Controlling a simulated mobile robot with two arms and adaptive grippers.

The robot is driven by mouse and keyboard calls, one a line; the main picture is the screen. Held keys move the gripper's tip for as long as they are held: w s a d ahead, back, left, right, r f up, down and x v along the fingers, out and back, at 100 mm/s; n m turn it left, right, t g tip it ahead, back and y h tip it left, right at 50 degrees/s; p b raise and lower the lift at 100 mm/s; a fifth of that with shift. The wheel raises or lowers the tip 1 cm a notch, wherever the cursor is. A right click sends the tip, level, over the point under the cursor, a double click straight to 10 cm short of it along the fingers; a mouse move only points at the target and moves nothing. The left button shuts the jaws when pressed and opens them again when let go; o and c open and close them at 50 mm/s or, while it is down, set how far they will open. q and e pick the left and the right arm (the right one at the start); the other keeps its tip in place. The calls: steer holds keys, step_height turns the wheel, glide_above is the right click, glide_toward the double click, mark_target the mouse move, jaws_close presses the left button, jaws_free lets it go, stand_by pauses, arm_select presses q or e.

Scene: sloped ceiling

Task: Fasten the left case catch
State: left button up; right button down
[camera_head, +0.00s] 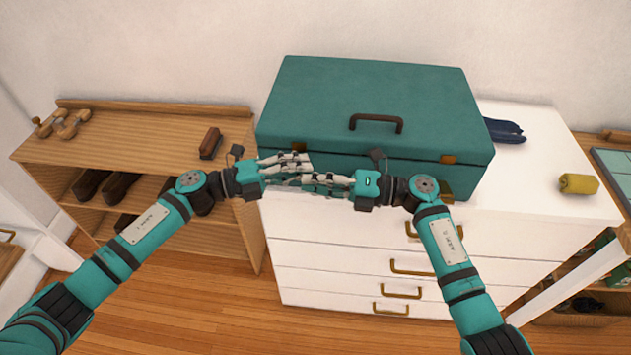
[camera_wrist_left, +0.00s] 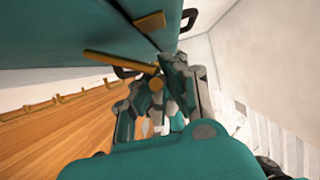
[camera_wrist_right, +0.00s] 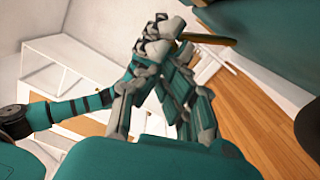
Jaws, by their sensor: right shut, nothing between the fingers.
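The teal case (camera_head: 372,100) lies closed-looking on the white drawer unit, dark handle (camera_head: 376,121) on top. A brown-gold plate of the left catch (camera_head: 297,146) shows at its front edge. In the left wrist view a gold plate (camera_wrist_left: 150,21) and a projecting gold bar (camera_wrist_left: 118,61) show close to the fingers. My left gripper (camera_head: 305,160) is in front of the case's left front; its tips overlap other parts, and I cannot tell its opening. My right gripper (camera_head: 300,179) points left, just beside it, shut and empty. A gold bar (camera_wrist_right: 208,40) shows by its tips.
The right catch plate (camera_head: 448,159) is on the case front. The white drawer unit (camera_head: 535,190) holds a dark blue cloth (camera_head: 504,131) and a yellow roll (camera_head: 578,184). A wooden shelf (camera_head: 130,150) with a brush (camera_head: 210,143) stands left. Gold drawer handles jut out below.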

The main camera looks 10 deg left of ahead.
arm_select(q)
steer(key=o, duration=0.5)
steer(key=shift+s+f, duration=0.25)
steer(key=shift+f, duration=0.2)
steer(key=shift+r, duration=0.1)
steer(key=shift+d, duration=0.1)
